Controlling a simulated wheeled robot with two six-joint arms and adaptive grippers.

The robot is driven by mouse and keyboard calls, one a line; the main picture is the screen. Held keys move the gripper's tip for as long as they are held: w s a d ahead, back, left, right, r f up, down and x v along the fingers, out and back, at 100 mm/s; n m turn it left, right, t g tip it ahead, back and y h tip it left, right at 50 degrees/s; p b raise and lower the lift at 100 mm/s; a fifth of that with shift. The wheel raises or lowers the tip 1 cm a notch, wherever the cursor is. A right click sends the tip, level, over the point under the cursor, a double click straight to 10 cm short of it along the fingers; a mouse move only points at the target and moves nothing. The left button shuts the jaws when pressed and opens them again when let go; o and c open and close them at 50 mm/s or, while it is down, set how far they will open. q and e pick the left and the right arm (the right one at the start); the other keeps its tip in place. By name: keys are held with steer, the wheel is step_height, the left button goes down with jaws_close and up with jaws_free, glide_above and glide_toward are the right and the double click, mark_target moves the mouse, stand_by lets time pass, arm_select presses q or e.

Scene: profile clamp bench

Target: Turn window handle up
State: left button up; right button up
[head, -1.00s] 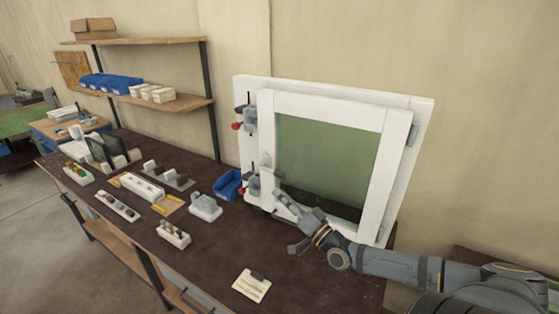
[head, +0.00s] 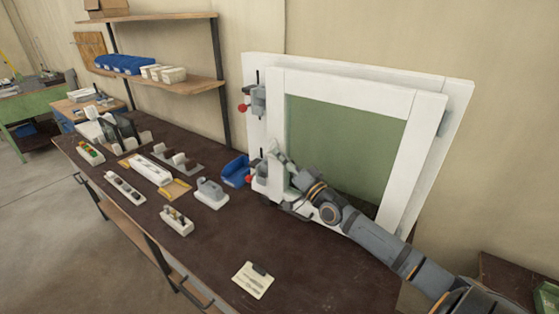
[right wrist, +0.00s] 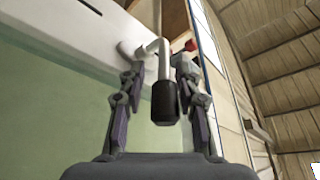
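The white-framed window (head: 420,170) with green glass stands upright at the back of the bench. Its handle is on the left side of the frame, mostly covered by my right gripper (head: 281,162) in the head view. In the right wrist view a pale neck comes off the white frame and a lever with a black grip (right wrist: 165,102) extends from it. The open fingers of my right gripper (right wrist: 160,95) are on either side of this lever, with visible gaps; I cannot tell depth contact. My left gripper is out of view.
An upper clamp (head: 257,100) with a red tip sits on the frame's left edge, and another red tip shows below it. A blue bin (head: 235,171) and a grey-white block (head: 210,194) stand left of the window. The bench front is mostly clear around a clipboard (head: 253,280).

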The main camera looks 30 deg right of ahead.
steer(key=shift+w+a+r, duration=0.25)
steer(key=shift+w+r, duration=0.1)
steer(key=shift+w, duration=0.25)
jaws_close()
